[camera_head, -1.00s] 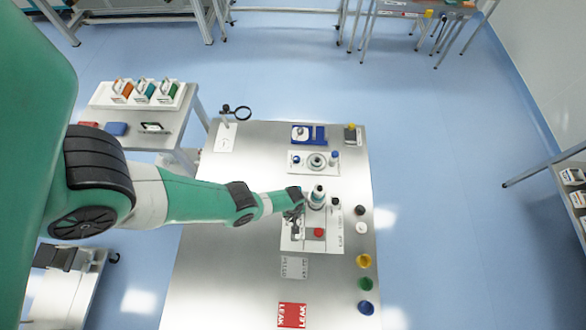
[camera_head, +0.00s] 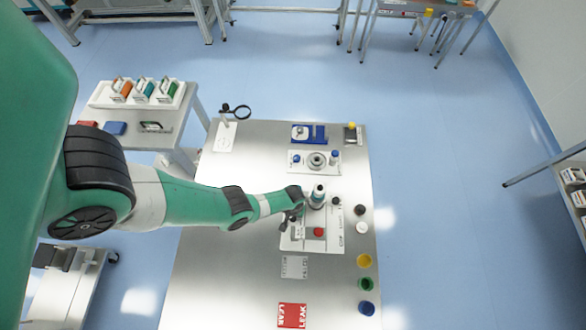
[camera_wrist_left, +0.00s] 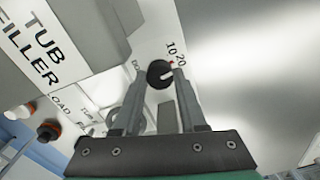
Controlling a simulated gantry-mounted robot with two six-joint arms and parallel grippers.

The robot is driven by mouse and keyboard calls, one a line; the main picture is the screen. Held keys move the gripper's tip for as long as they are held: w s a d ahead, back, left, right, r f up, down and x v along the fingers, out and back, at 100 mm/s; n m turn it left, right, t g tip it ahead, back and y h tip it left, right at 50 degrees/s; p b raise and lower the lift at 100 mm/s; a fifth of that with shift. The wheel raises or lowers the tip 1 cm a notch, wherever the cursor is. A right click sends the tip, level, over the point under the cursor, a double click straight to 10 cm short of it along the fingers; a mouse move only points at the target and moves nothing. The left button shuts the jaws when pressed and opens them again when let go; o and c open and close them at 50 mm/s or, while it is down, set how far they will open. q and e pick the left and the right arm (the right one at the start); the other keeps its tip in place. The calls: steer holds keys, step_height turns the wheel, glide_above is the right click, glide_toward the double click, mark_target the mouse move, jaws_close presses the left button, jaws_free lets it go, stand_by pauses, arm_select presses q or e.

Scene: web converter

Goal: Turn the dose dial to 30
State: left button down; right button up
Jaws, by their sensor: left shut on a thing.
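The dose dial (camera_wrist_left: 159,74) is a small round black knob with a white pointer line, seen in the left wrist view between my fingertips. The pointer faces right in that picture, beside a small red mark near the printed 10 and 20. No 30 is readable; the right finger covers part of the scale. My left gripper (camera_wrist_left: 160,79) is shut on the dial, one finger on each side. In the head view, my left gripper (camera_head: 292,214) is over the tub filler's white panel (camera_head: 292,243), and I cannot make out the dial there.
A red button (camera_head: 319,231) and a dark-capped cylinder (camera_head: 318,193) are close to the gripper. Yellow (camera_head: 364,261), green (camera_head: 365,284) and blue (camera_head: 366,307) cups line the table's right edge. A red LEAK card (camera_head: 292,315) lies in front. The table's left front is bare.

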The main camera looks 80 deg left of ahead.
arm_select(q)
steer(key=m, duration=0.5)
steer(key=shift+m, duration=2.5)
steer(key=shift+c, duration=2.3)
jaws_free()
